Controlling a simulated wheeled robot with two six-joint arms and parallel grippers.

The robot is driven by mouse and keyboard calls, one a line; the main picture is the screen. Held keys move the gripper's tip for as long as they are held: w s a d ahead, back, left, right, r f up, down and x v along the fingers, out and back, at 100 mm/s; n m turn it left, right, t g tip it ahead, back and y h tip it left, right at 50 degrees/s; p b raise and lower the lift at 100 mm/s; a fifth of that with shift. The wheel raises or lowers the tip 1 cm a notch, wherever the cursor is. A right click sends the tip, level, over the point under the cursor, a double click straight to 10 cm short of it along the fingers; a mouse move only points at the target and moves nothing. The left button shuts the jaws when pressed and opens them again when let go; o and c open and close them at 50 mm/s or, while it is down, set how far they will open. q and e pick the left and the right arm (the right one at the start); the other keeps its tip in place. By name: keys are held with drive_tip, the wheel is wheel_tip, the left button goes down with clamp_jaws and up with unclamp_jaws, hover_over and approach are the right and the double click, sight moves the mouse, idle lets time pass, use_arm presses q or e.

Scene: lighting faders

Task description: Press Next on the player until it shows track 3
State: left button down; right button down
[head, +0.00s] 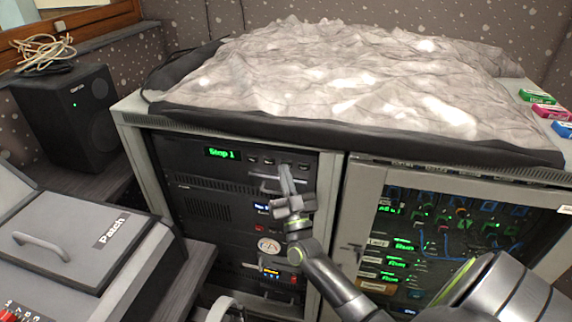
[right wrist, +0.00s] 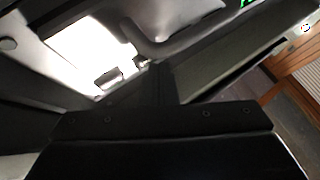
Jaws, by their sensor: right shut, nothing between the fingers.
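The player (head: 190,148) is the black unit at the top of the left rack. Its green display (head: 222,153) reads "Stop 1". A row of small dark buttons (head: 268,160) runs to the right of the display; their labels are too small to read. My right gripper (head: 285,168) is shut and empty, with its tips at the right part of this row. It hides part of the panel there, and I cannot tell whether it touches a button. In the right wrist view, green lit characters (right wrist: 246,3) are cut off at the top edge. My left gripper is not in view.
A crumpled grey cover (head: 330,75) lies on the rack top. A glass-fronted cabinet (head: 365,185) with green displays stands right of the player. A black speaker (head: 65,120) and a grey box marked "Patch" (head: 95,270) stand at the left. Small coloured boxes (head: 550,111) lie at the far right.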

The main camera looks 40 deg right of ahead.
drive_tip(key=shift+w+d, duration=0.15)
idle(0.6)
drive_tip(key=shift+s+a+p, duration=0.35)
drive_tip(key=shift+s+a, duration=0.15)
drive_tip(key=shift+a, duration=0.05)
drive_tip(key=shift+s+a+p, duration=0.45)
drive_tip(key=shift+s+a, duration=1.2)
drive_tip(key=shift+a, duration=0.25)
